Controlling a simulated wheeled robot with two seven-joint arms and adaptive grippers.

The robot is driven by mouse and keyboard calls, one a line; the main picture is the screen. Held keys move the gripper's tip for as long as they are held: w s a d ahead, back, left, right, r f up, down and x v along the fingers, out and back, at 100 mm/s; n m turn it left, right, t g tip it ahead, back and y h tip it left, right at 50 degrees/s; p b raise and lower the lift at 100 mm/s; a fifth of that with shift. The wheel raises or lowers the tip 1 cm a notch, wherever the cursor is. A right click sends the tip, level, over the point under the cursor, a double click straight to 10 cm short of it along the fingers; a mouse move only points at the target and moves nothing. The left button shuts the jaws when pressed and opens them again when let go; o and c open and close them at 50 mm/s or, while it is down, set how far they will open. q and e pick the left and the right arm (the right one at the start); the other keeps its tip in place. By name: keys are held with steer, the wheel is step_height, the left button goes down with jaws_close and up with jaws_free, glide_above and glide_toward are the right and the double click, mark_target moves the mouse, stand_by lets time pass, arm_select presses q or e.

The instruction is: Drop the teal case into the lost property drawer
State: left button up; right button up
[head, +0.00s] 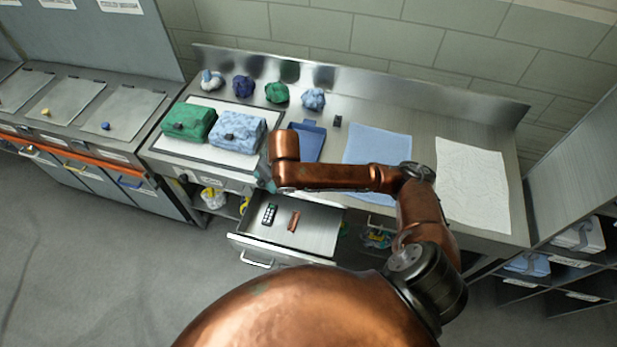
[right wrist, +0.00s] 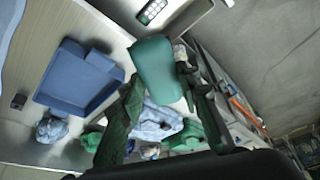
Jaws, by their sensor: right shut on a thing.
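The teal case (right wrist: 157,68) is a smooth, rounded block. My right gripper (right wrist: 160,84) is shut on it, one finger on each side, in the right wrist view. In the head view my copper right arm reaches left across the counter, and its gripper is mostly hidden behind the wrist, near the counter's front edge. The open drawer (head: 320,224) is pulled out below the counter, just below and right of that wrist. In it lie a dark keypad device (head: 269,214) and a small reddish-brown item (head: 293,221). My left gripper is not in view.
A green bag (head: 188,121) and a blue-white patterned bag (head: 237,130) sit on the counter left of a blue tray (head: 308,140). Several crumpled bundles line the back. A blue cloth (head: 376,146) and a white cloth (head: 472,185) lie to the right.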

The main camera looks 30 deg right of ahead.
steer(key=d+p, duration=0.1)
steer(key=p, duration=0.1)
steer(key=w+n+p, duration=0.1)
steer(key=p, duration=0.1)
steer(key=shift+w+d+f+n+y+p, duration=0.15)
steer(key=shift+d+f+n+y+p, duration=0.15)
steer(key=shift+d+f+y, duration=0.1)
arm_select(q)
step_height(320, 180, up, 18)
steer(key=p, duration=1.1)
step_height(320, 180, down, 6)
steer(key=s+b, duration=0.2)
steer(key=b, duration=0.4)
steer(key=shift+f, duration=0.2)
arm_select(e)
steer(key=s+d+f+n, duration=0.1)
steer(key=d+f+n, duration=0.1)
steer(key=d+f, duration=0.2)
steer(key=s+d+f+n+g+y, duration=0.1)
steer(key=d+f, duration=0.4)
steer(key=f, duration=0.5)
steer(key=shift+s+f+n, duration=0.4)
steer(key=shift+s+n, duration=0.2)
steer(key=shift+n, duration=0.1)
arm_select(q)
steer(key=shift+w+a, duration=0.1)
arm_select(e)
steer(key=shift+d, duration=0.1)
